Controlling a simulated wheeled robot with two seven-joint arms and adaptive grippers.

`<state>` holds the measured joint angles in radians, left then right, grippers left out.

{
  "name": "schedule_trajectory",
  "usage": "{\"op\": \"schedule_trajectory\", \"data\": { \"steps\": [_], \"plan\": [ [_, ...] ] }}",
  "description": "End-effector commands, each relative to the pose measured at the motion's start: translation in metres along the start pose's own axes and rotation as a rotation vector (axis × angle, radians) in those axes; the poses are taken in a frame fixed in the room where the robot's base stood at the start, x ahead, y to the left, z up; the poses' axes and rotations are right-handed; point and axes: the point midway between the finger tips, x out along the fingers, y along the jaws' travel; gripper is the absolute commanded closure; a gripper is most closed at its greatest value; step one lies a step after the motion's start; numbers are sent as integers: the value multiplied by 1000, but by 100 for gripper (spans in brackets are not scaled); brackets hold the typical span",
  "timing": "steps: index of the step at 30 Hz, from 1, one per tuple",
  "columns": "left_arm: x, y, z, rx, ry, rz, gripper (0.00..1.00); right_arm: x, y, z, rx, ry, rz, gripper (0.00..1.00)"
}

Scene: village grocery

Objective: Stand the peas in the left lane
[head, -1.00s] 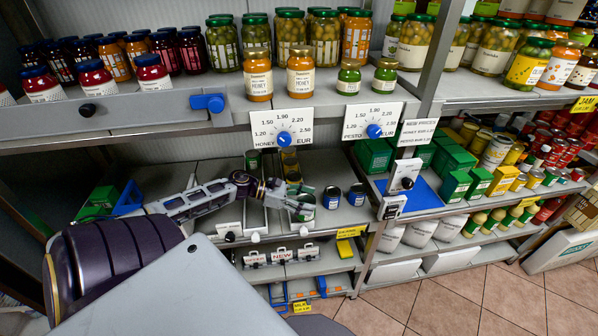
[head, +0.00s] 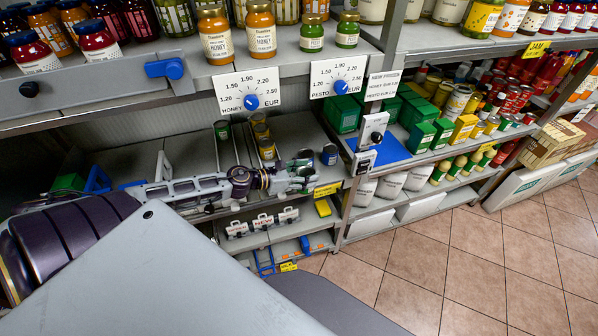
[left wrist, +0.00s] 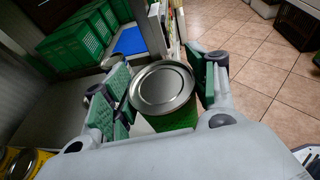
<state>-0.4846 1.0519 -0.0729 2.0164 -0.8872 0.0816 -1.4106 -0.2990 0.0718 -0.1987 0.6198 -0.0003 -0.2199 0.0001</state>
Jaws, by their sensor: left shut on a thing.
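My left gripper (head: 300,178) is at the front of the middle shelf. In the left wrist view its fingers (left wrist: 168,92) are shut on a can with a silver lid and green side, the peas can (left wrist: 162,88). The can appears upright; its label is hidden from the wrist, and the fingers mostly cover it in the head view. A green can (head: 222,131) stands at the back of the left lane (head: 205,155). Yellow cans (head: 267,150) stand in the lane to its right. My right gripper is not in view.
A dark can (head: 329,155) stands loose on the shelf just behind and right of my left gripper. Low dividers (head: 240,148) separate the lanes. The shelf with jars (head: 264,30) hangs above. Green boxes (head: 343,113) and a blue mat (head: 378,146) are to the right.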

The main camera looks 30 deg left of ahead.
Motion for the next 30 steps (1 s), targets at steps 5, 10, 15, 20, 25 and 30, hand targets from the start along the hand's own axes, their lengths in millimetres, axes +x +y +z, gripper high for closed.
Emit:
{"op": "schedule_trajectory", "data": {
  "steps": [5,10,15,20,25,30],
  "plan": [
    [6,-9,4,-14,-3,46,73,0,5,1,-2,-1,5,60],
    [11,-16,6,-27,-6,87,73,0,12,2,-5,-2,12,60],
    [14,-22,5,-38,0,131,73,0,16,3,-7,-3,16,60],
    [18,-30,6,-58,-6,182,73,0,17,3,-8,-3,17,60],
    [21,-40,5,-76,-2,235,73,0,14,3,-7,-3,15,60],
    [25,-53,3,-100,-2,306,73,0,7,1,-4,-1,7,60]
  ]
}}
